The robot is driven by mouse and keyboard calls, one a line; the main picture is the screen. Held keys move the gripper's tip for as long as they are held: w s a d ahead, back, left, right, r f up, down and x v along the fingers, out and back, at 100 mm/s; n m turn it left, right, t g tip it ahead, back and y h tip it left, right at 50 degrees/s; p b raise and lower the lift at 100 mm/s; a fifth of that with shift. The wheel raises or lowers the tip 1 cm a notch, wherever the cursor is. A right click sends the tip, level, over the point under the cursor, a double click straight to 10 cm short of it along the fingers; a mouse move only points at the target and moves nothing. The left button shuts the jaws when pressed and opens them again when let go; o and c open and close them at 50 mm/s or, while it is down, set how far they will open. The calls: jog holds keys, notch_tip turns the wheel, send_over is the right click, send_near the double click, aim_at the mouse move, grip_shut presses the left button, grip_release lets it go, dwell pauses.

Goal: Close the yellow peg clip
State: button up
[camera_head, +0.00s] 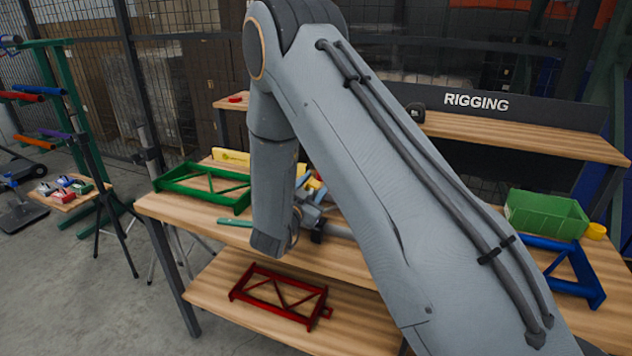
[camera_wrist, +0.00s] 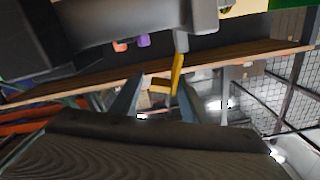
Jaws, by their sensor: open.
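In the wrist view a yellow part (camera_wrist: 177,74), which looks like the yellow peg clip, has one upright arm and a short piece standing off to its left, with a gap between them. My gripper (camera_wrist: 160,80) is open, one blue-grey finger on each side of the yellow part. I cannot tell whether either finger touches it. In the head view a small yellow piece (camera_head: 314,184) shows beside blue-grey parts at the bench, mostly hidden behind my arm.
A green frame (camera_head: 203,188) lies on the bench left of my arm, and a blue frame (camera_head: 572,262) and green bin (camera_head: 545,214) are at the right. A red frame (camera_head: 280,297) lies on the lower shelf. A wooden shelf with a RIGGING sign (camera_head: 476,102) runs behind.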

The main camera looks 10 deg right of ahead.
jog(key=shift+w+d, duration=0.2)
jog(key=shift+w, duration=0.1)
jog(key=c, duration=0.9)
jog(key=shift+c, duration=0.2)
